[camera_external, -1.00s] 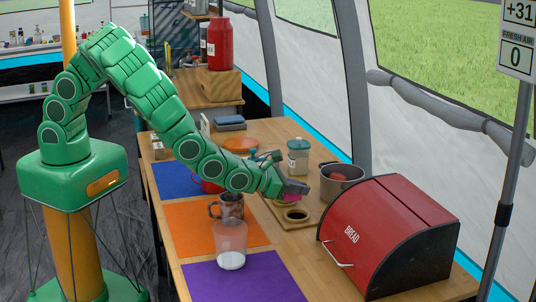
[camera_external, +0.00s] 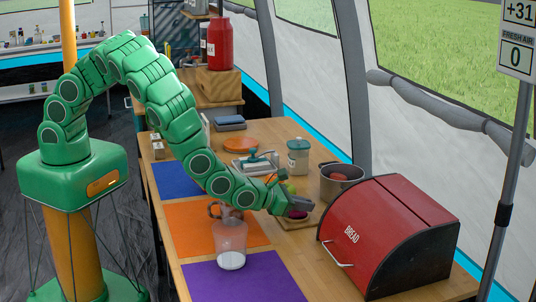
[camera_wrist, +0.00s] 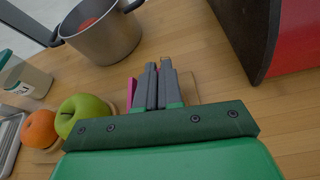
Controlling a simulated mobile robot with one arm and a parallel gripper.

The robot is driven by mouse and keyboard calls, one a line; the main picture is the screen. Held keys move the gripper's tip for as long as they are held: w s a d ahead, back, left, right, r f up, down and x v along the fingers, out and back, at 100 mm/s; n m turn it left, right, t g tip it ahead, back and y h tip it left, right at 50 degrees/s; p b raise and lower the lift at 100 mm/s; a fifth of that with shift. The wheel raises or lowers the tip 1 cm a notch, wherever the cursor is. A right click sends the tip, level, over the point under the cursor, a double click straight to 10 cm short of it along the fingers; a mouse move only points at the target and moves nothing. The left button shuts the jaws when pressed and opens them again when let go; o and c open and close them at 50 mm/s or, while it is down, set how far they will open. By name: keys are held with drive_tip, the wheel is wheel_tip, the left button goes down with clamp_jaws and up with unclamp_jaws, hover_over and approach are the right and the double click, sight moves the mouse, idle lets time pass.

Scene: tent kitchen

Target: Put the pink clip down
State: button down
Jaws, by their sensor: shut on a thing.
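My gripper (camera_external: 300,207) is shut on the pink clip, just above or at the small wooden board (camera_external: 290,224) left of the bread box. In the wrist view my gripper's two grey fingers (camera_wrist: 160,80) are close together. A strip of the pink clip (camera_wrist: 131,92) shows along their left side; the rest is hidden behind the fingers. I cannot tell whether the clip touches the board.
The red bread box (camera_external: 385,235) stands close on the right. A metal pot (camera_external: 340,182) with something red inside is behind. A green apple (camera_wrist: 82,114) and an orange (camera_wrist: 40,128) sit left of my gripper. A clear cup (camera_external: 230,243) stands in front, left.

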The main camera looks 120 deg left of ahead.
drive_tip(key=shift+f, duration=0.15)
drive_tip(key=c, duration=1.3)
unclamp_jaws()
drive_tip(key=shift+r, duration=0.25)
drive_tip(key=v, duration=1.2)
